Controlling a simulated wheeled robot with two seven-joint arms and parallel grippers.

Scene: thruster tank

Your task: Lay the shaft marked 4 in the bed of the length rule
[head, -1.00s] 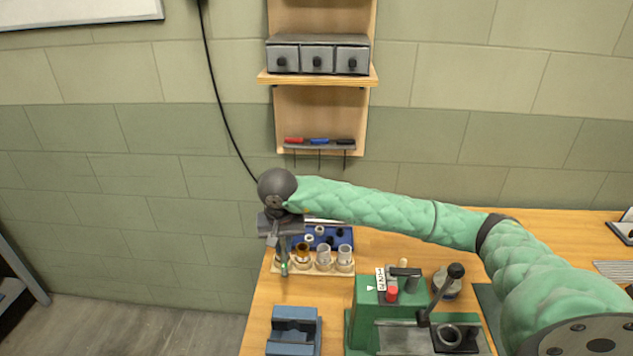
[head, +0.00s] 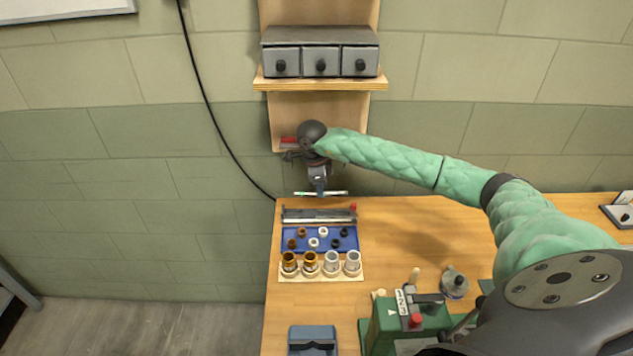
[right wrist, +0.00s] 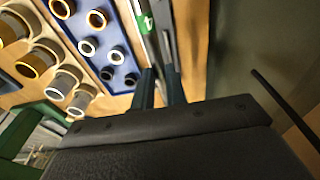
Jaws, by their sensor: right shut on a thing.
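My right gripper (head: 320,190) is shut on a thin pale shaft (head: 336,193) with a green mark. The shaft lies level, left to right, above the back edge of the bench. In the right wrist view the green label (right wrist: 147,22) shows a 4, just past the fingers (right wrist: 161,78). The length rule (head: 318,215), a long grey bar with a red piece at its right end, sits on the bench just in front of the shaft in the picture. The shaft appears apart from the rule. My left gripper is not in view.
A blue tray (head: 325,245) of small rings lies in front of the rule. In front of it a wooden rack (head: 320,277) holds brown and grey cups. A green press (head: 400,318) and a blue block (head: 312,337) stand nearer. The wall shelf (head: 320,84) is above.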

